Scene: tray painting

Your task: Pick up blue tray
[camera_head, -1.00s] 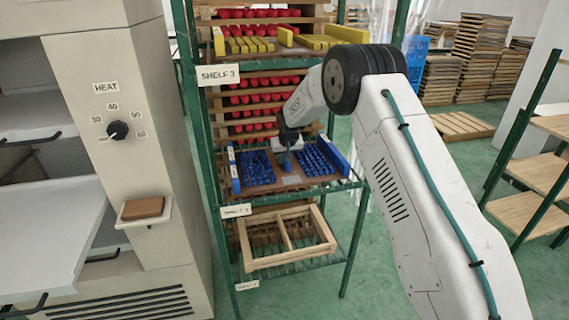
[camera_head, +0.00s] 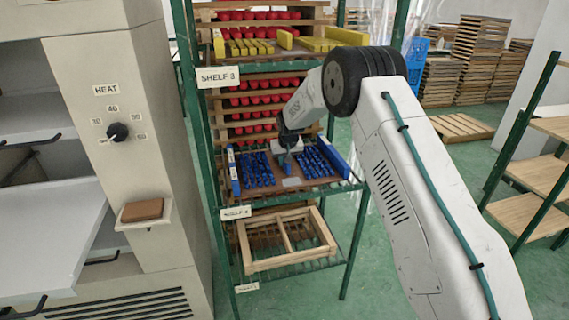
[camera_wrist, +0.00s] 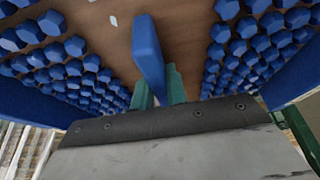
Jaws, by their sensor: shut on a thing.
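The blue tray is a brown board (camera_head: 291,183) with blue side walls, rows of blue pieces and a blue upright handle in its middle. In the head view it is at the middle level of the green rack; I cannot tell whether it touches the shelf bars. My gripper (camera_head: 287,161) is over its middle, coming down from the arm above. In the wrist view my gripper (camera_wrist: 158,92) has its green fingers closed around the lower part of the blue handle (camera_wrist: 148,48). The brown board (camera_wrist: 188,22) and blue pieces show on both sides. The fingertips are partly hidden.
A tray with yellow pieces (camera_head: 325,41) is on the shelf above. An empty wooden frame (camera_head: 247,251) is on the shelf below. Green rack posts (camera_head: 357,235) stand close beside the tray. A heater cabinet (camera_head: 165,170) is at left, wooden shelves (camera_head: 530,195) at right.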

